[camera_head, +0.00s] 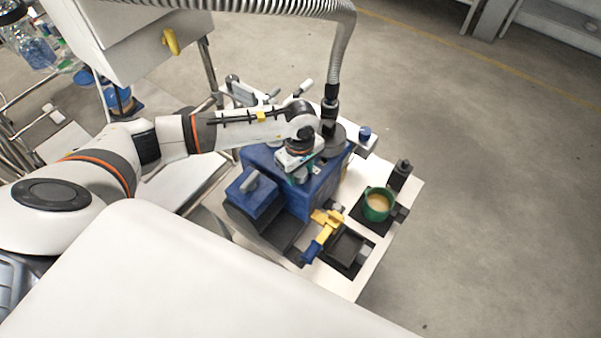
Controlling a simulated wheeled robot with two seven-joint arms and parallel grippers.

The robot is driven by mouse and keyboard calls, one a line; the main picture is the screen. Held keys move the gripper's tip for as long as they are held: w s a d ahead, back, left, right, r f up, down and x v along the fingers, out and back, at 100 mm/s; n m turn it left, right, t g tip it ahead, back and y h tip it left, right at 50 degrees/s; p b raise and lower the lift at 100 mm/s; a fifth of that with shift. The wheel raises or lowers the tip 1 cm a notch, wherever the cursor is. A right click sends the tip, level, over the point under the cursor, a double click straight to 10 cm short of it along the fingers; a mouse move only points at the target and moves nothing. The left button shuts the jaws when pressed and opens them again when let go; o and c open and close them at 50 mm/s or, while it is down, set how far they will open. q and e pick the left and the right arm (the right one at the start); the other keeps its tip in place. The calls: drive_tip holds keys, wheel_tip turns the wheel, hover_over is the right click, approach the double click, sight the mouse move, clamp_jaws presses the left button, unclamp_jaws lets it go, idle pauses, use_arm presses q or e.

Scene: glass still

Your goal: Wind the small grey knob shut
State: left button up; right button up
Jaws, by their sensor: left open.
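My left arm reaches in from the left. My left gripper (299,173) points down over the top of the blue housing (317,190) of the still. It is open, and its fingertips are small and partly hidden by the wrist above them. I cannot make out a small grey knob for certain; it may be hidden under my wrist or too small to tell. My right gripper is not in view.
A ribbed hose (343,50) comes down to the housing behind my wrist. A yellow and blue valve handle (320,238) sits in front. A green cup (378,204) with tan contents stands at the right. A white and grey cabinet (140,45) overhangs at upper left.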

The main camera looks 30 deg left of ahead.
use_arm(q)
drive_tip(key=c, duration=1)
drive_tip(key=shift+o, duration=0.2)
drive_tip(key=n, duration=0.6)
drive_tip(key=shift+n, duration=0.3)
drive_tip(key=shift+s+n+p, duration=0.1)
drive_tip(key=shift+n+p, duration=0.25)
drive_tip(key=shift+n, duration=0.75)
drive_tip(key=n, duration=0.4)
drive_tip(key=shift+f, duration=0.1)
